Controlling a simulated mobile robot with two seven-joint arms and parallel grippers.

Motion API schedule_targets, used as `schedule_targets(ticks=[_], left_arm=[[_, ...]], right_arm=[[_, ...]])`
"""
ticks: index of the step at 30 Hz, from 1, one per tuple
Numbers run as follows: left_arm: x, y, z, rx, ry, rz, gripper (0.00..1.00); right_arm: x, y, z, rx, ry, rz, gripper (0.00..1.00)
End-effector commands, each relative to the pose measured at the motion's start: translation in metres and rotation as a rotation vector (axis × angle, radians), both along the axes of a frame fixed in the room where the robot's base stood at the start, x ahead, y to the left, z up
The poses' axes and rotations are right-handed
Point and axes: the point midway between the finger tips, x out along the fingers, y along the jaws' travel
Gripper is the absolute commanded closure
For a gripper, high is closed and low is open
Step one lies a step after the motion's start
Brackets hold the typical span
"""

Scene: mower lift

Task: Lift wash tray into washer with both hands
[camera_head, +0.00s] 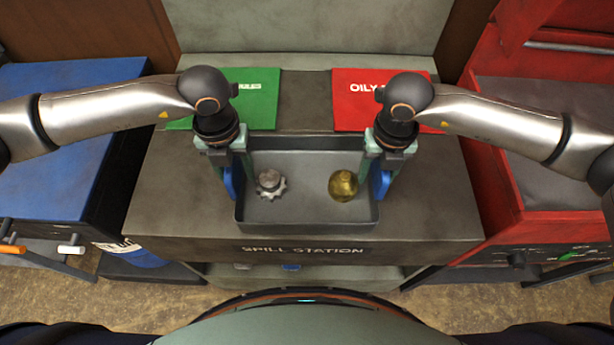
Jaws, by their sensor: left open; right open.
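The grey wash tray (308,228) rests on the spill station bench (430,205). It holds a silver gear-like part (271,184) on the left and a brass-coloured round part (343,185) on the right. Blue handles stand at its two short sides, the left handle (230,182) and the right handle (381,183). My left gripper (231,178) is open at the left handle, with its fingers beside it. My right gripper (379,178) is open at the right handle, likewise. I cannot tell whether the fingers touch the handles. No washer is clearly identifiable.
A green mat (252,103) and a red mat (352,112) lettered "OILY" lie behind the tray. A blue-topped unit (55,190) stands left and a red unit (550,225) stands right. The bench front is clear.

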Motion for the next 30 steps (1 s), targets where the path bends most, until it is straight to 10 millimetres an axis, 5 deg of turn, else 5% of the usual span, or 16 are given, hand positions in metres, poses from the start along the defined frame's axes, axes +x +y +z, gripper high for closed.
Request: schedule_targets(ticks=[2,16,30], left_arm=[[0.0,-0.0002,0.0002,0.0,0.0,0.0,0.46],[0.0,-0.0002,0.0006,0.0,0.0,0.0,0.99],[0.0001,-0.0002,0.0009,-0.001,0.0,0.0,1.0]], right_arm=[[-0.0001,0.0001,0.0001,0.0,0.0,0.0,0.46],[0.0,0.0,0.0005,0.0,0.0,0.0,0.99],[0.0001,0.0001,0.0007,0.0,0.0,-0.001,1.0]])
